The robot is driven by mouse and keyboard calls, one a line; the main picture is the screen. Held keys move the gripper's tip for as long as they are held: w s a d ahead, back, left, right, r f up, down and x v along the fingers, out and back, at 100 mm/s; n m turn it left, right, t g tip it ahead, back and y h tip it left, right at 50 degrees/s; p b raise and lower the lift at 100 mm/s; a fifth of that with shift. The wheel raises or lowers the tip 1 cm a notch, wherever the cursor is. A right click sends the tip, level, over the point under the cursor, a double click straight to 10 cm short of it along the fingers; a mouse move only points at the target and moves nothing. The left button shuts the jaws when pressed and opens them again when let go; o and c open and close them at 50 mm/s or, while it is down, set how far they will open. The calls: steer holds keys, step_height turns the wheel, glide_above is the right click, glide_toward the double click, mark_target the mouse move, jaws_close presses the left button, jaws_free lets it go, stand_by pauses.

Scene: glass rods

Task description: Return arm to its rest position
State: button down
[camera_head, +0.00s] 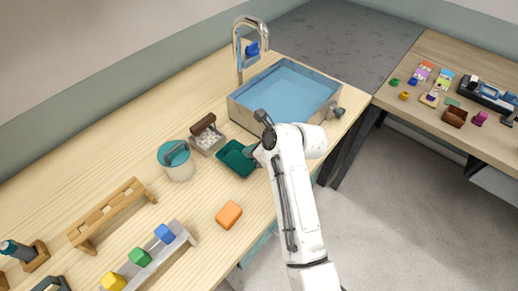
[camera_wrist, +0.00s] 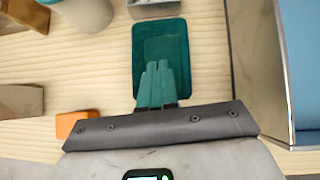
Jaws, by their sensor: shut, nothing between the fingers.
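My arm (camera_head: 299,205) reaches up from the bottom edge in the head view and bends over the front of the table near the sink. My gripper (camera_wrist: 157,66) shows in the wrist view with its teal fingers together and nothing between them. The fingertips appear over the near part of a dark teal tray (camera_wrist: 177,27). Whether they touch it I cannot tell. In the head view the tray (camera_head: 234,159) lies on the table left of my wrist, which hides part of its right side.
A sink basin (camera_head: 240,114) with a tall tap stands behind my arm. A teal-rimmed pot (camera_head: 179,170), a box of white pieces (camera_head: 207,142), an orange block (camera_head: 229,214) and a wooden rack (camera_head: 110,211) stand to the left. Floor (camera_head: 400,220) is clear at right.

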steer(key=shift+v, duration=1.9)
steer(key=shift+d+f, duration=0.1)
steer(key=s+d+f+n+h, duration=0.25)
steer(key=s+d+n, duration=0.2)
steer(key=d, duration=0.25)
steer(key=s+d+f+n+g+h, duration=0.1)
steer(key=s+d+f+n, duration=0.3)
steer(key=s+d, duration=0.25)
steer(key=s+d+f+n+h, duration=0.25)
steer(key=s+d+n, duration=0.2)
steer(key=d, duration=0.25)
steer(key=s+d+n+g, duration=0.1)
steer(key=s+d+n, duration=0.1)
steer(key=s, duration=0.5)
steer(key=s+d+n+g+h, duration=0.1)
steer(key=s+d+n, duration=0.2)
steer(key=s+n, duration=0.2)
steer(key=s+d+f+n, duration=0.1)
steer(key=s+d+n, duration=0.2)
steer(key=s, duration=0.6)
steer(key=shift+d+n+g+h+b, duration=0.25)
steer(key=shift+n+g+h+b, duration=0.05)
steer(key=shift+g+h+b, duration=0.15)
steer(key=shift+a+f, duration=0.1)
